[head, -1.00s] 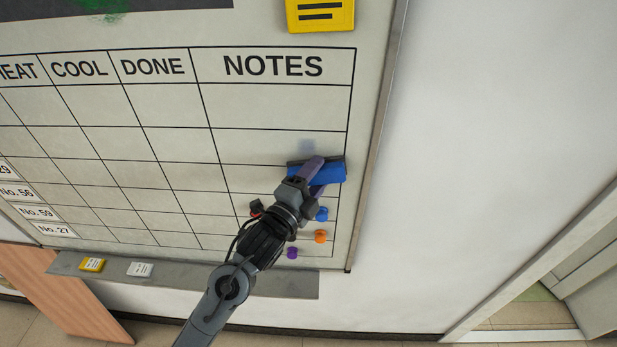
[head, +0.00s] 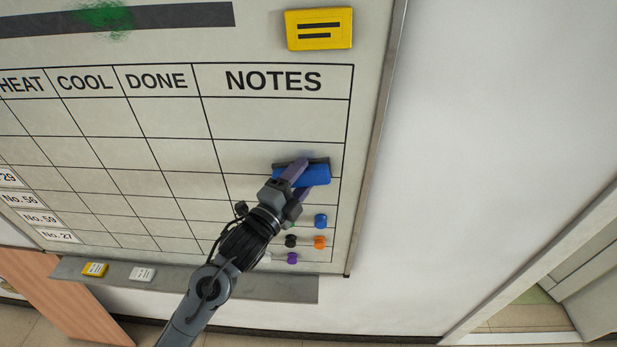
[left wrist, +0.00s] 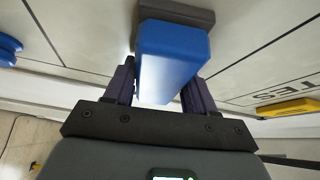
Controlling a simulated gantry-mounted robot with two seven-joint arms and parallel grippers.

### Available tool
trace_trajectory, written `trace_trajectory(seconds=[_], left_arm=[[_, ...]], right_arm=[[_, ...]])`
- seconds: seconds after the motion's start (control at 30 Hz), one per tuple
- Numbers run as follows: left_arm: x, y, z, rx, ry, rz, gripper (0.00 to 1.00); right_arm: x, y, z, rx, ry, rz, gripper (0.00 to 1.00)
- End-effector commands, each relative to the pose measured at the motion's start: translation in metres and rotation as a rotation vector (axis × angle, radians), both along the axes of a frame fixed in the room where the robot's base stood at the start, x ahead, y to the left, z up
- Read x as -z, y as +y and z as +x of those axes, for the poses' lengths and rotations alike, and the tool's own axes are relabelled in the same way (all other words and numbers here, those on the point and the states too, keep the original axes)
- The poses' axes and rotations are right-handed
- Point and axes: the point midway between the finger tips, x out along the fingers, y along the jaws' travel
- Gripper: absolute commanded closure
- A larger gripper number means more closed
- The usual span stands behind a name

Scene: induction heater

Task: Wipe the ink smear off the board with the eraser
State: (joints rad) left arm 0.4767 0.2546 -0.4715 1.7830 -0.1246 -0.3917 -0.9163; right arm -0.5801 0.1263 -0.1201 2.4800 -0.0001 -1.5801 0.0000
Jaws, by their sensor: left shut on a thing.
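The blue eraser (head: 316,177) with a dark grey pad is held between the purple fingers of my left gripper (head: 297,178), in the lower part of the board's NOTES column. In the left wrist view the eraser (left wrist: 172,55) stands between both fingers, its grey pad (left wrist: 190,13) at the board face; I cannot tell whether it touches. A green ink smear (head: 105,15) lies over the dark bar at the top left of the whiteboard (head: 268,122). No bluish smear shows beside the eraser; the spot behind it is hidden. My right gripper is not in view.
Several round magnets, such as a blue one (head: 320,221) and an orange one (head: 320,242), sit just below the eraser. A grey ledge (head: 220,288) runs under the board. The wall to the right is clear.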

Motion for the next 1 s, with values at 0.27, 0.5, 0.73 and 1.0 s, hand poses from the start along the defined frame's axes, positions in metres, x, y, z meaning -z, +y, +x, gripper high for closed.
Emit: trace_trajectory(seconds=[0.27,0.5,0.73,1.0], left_arm=[[0.000,0.013,0.001,-0.006,0.003,0.000,0.69],[0.000,0.031,-0.001,-0.005,0.001,0.000,0.69],[0.000,0.038,-0.001,-0.003,0.001,-0.001,0.69],[0.000,0.055,0.000,-0.004,0.001,0.001,0.69]], right_arm=[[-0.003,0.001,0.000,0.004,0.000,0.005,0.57],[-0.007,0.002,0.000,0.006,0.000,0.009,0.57],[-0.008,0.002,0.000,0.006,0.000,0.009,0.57],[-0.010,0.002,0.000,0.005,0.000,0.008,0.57]])
